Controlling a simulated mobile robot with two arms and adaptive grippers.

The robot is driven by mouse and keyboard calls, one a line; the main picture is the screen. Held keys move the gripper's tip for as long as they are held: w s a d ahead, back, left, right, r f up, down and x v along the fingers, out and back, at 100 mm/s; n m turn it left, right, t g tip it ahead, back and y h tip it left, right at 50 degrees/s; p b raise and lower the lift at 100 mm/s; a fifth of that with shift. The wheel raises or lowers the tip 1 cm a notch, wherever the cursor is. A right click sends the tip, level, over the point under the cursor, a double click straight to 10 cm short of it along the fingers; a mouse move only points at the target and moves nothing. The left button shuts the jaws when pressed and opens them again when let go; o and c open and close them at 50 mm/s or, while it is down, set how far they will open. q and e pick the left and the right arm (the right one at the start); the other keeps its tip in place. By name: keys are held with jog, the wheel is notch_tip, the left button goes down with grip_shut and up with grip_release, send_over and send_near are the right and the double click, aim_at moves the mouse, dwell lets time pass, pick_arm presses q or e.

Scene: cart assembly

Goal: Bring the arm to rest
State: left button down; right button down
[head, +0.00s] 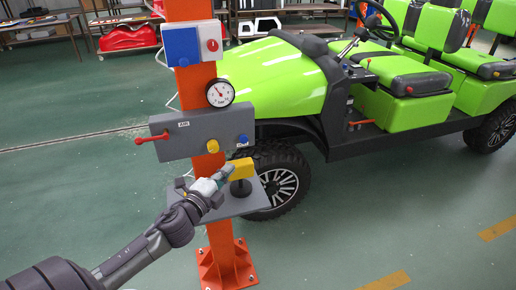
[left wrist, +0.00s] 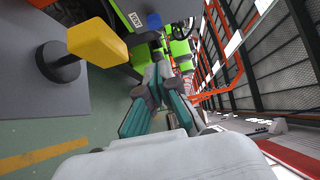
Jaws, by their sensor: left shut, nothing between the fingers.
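My left arm reaches in from the lower left of the head view. Its left gripper (head: 226,172) is shut and empty, just left of a yellow handle (head: 241,168) on a black stem above a small grey shelf (head: 235,205). In the left wrist view the gripper's fingers (left wrist: 160,72) are together with nothing between them. The yellow handle (left wrist: 98,40) shows there at upper left, apart from the fingers. My right gripper is not in view.
An orange post (head: 220,245) carries the shelf, a grey box (head: 200,133) with a red lever, a round gauge (head: 220,93) and a blue-and-white box (head: 192,45). A green cart (head: 275,75) stands behind it. Green floor is open at left and lower right.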

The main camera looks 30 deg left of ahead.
pick_arm(q)
jog(key=s+d+f+n+g+y, duration=0.3)
jog(key=s+d+f+n+g, duration=0.3)
jog(key=s+f+n, duration=0.45)
jog(key=s+d+f+n+g+h, duration=0.2)
jog(key=s+d+f+g, duration=0.15)
jog(key=s+d, duration=0.3)
jog(key=s+d+f+n+g+h, duration=0.2)
jog(key=s+d+n+g, duration=0.1)
jog(key=s+d+g, duration=0.4)
jog(key=s+a+f, duration=0.1)
jog(key=s+f, duration=0.1)
jog(key=f, duration=1.2)
jog(key=s+f, duration=0.2)
jog(key=f, duration=1.2)
jog(key=s+a+f, duration=0.3)
jog(key=s+f, duration=1.1)
jog(key=s, duration=0.1)
jog(key=shift+s+m, duration=0.15)
jog(key=shift+m, duration=0.2)
